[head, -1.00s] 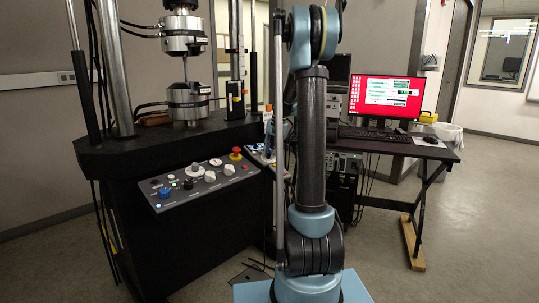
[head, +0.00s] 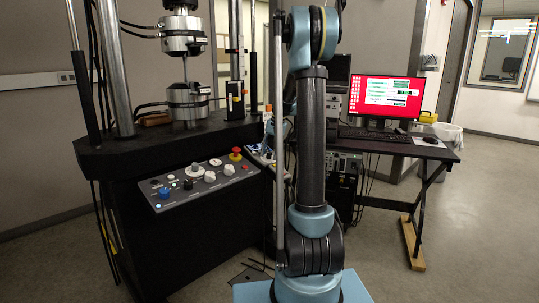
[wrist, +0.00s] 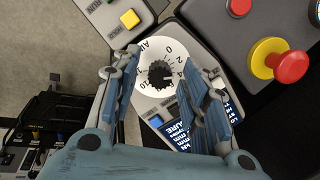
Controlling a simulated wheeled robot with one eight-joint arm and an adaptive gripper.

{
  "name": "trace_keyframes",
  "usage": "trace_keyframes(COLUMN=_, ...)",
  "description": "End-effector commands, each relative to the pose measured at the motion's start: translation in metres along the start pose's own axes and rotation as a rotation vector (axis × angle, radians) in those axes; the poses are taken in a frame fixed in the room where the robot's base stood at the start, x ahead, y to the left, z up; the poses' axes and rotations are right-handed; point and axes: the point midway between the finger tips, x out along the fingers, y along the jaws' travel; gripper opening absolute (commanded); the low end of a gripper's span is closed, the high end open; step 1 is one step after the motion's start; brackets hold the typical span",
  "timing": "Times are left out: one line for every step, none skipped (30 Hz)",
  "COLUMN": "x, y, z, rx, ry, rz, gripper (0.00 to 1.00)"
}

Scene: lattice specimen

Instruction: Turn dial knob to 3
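The black dial knob (wrist: 160,74) sits in the middle of a white round dial face (wrist: 150,95) with printed numbers, including 0, 2, 4 and 10. Which number the knob points to is too small to tell. My gripper (wrist: 161,68) is open in the wrist view, with one finger left of the knob and one right of it. The fingers cover parts of the dial face, and contact with the knob cannot be told. In the head view my arm largely hides the gripper and the dial.
A red stop button on a yellow base (wrist: 287,66) stands right of the dial in the wrist view. A yellow button (wrist: 130,19) lies up left. The sloped control panel (head: 215,185) has several knobs. A desk with a red-screened monitor (head: 388,95) stands at right.

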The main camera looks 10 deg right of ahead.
Motion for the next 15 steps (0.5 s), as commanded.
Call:
trace_keyframes(x=0.000, y=0.000, z=0.000, rx=0.000, ry=0.000, rz=0.000, gripper=0.41)
trace_keyframes(x=0.000, y=0.000, z=0.000, rx=0.000, ry=-0.001, rz=0.000, gripper=0.41)
trace_keyframes(x=0.000, y=0.000, z=0.001, rx=0.000, ry=-0.001, rz=0.000, gripper=0.41)
trace_keyframes(x=0.000, y=0.000, z=0.001, rx=0.000, ry=-0.001, rz=0.000, gripper=0.41)
trace_keyframes(x=0.000, y=0.000, z=0.001, rx=0.000, ry=-0.001, rz=0.000, gripper=0.41)
trace_keyframes(x=0.000, y=0.000, z=0.001, rx=0.000, ry=-0.001, rz=0.000, gripper=0.41)
trace_keyframes(x=-0.001, y=0.000, z=0.001, rx=0.000, ry=-0.001, rz=0.000, gripper=0.41)
trace_keyframes(x=-0.001, y=0.000, z=0.001, rx=0.000, ry=-0.001, rz=0.000, gripper=0.41)
trace_keyframes(x=-0.003, y=0.000, z=0.001, rx=0.000, ry=-0.001, rz=0.000, gripper=0.41)
trace_keyframes(x=-0.005, y=0.000, z=0.001, rx=0.000, ry=-0.001, rz=0.000, gripper=0.41)
trace_keyframes(x=-0.008, y=0.000, z=0.001, rx=0.000, ry=-0.002, rz=0.000, gripper=0.41)
trace_keyframes(x=-0.013, y=0.000, z=0.001, rx=0.000, ry=-0.002, rz=0.000, gripper=0.41)
trace_keyframes(x=-0.017, y=0.000, z=0.001, rx=0.001, ry=-0.002, rz=0.000, gripper=0.41)
trace_keyframes(x=-0.022, y=0.000, z=0.001, rx=0.001, ry=-0.002, rz=0.000, gripper=0.41)
trace_keyframes(x=-0.029, y=0.000, z=0.001, rx=0.001, ry=-0.002, rz=0.000, gripper=0.41)
